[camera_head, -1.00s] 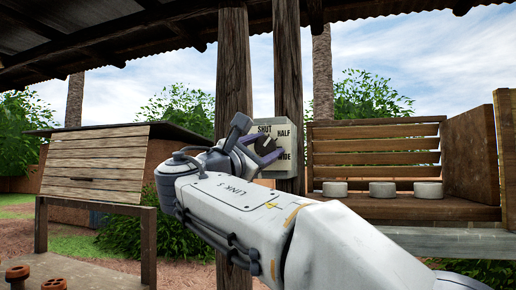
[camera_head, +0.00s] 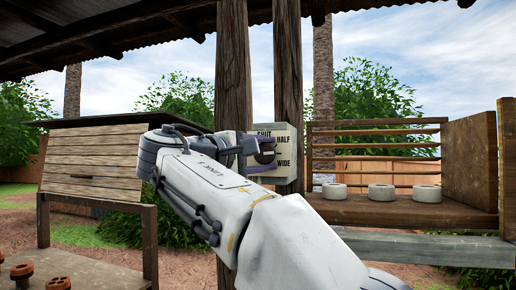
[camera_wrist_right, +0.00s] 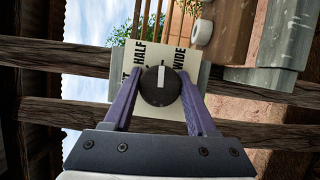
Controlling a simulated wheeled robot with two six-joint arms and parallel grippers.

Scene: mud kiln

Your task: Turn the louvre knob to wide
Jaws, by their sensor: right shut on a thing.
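The louvre knob (camera_wrist_right: 160,92) is a dark round dial with a white pointer mark. It sits on a pale plate (camera_head: 286,168) fixed to a wooden post, lettered SHUT, HALF and WIDE. In the right wrist view the pointer faces up, between the HALF and WIDE lettering. My right gripper (camera_wrist_right: 160,95) has its purple fingers on either side of the knob, shut on it. In the head view the right gripper (camera_head: 264,158) partly covers the knob. The louvre slats (camera_head: 375,144) are thin and tilted, with gaps between them. My left gripper is not in view.
Several pale ring-shaped pieces (camera_head: 381,192) stand on the wooden shelf (camera_head: 400,210) below the louvre. A slatted wooden board (camera_head: 95,165) stands at left. Brown knobbed pieces (camera_head: 22,272) are at lower left. A second post (camera_head: 232,90) rises left of the plate.

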